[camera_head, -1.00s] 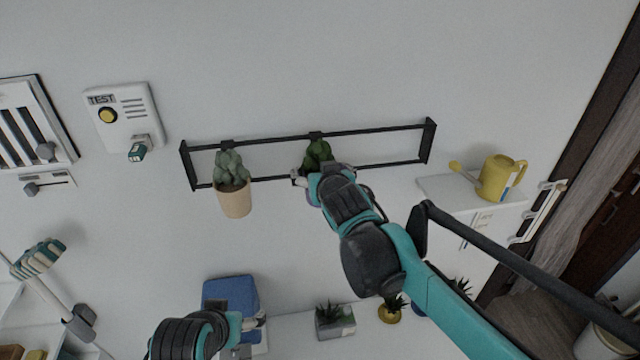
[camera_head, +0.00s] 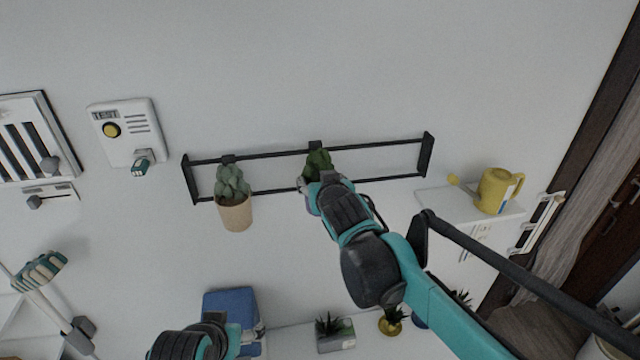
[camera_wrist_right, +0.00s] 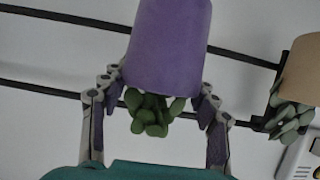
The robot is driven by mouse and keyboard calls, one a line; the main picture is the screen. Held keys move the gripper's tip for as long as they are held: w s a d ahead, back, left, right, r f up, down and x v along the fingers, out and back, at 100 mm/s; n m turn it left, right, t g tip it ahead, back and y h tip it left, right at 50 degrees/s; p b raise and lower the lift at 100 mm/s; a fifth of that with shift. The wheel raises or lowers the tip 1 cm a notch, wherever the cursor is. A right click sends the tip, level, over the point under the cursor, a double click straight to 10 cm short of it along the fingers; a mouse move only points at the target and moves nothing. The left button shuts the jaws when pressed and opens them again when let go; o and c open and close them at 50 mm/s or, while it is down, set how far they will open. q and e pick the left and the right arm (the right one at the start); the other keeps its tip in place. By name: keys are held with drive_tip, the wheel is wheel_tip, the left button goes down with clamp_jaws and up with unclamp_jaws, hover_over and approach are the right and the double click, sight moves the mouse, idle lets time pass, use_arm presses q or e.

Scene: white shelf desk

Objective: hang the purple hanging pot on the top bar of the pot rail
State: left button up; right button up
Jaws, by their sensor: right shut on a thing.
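The purple hanging pot (camera_wrist_right: 168,45) holds a green succulent, whose leaves (camera_head: 318,162) show in the head view just below the rail's top bar (camera_head: 375,147). A dark hook (camera_head: 315,146) shows at the top bar above the leaves; whether it is fully seated is unclear. My right gripper (camera_head: 307,187) is shut on the pot, with one finger on each side of it in the right wrist view (camera_wrist_right: 158,95). In the head view this gripper hides most of the pot. My left gripper (camera_head: 240,335) is low at the bottom edge, its fingers unclear.
A tan pot (camera_head: 235,212) with a cactus hangs on the rail to the left. A yellow watering can (camera_head: 497,190) stands on a white cabinet at the right. A wall box (camera_head: 125,130) is at the left. A blue object (camera_head: 230,305) and small potted plants are below.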

sight(317, 164)
wheel_tip(317, 164, up, 4)
drive_tip(key=shift+f+p, duration=0.2)
drive_tip(key=shift+p, duration=0.85)
drive_tip(key=s, duration=0.1)
drive_tip(key=s+d+r+p, duration=0.1)
drive_tip(key=s+p, duration=0.1)
drive_tip(key=shift+d+r, duration=0.25)
drive_tip(key=shift+r, duration=0.1)
drive_tip(key=d+r+v, duration=0.1)
drive_tip(key=d+v, duration=0.1)
drive_tip(key=v, duration=0.7)
drive_tip(key=shift+w, duration=0.35)
drive_tip(key=shift+w+a, duration=0.1)
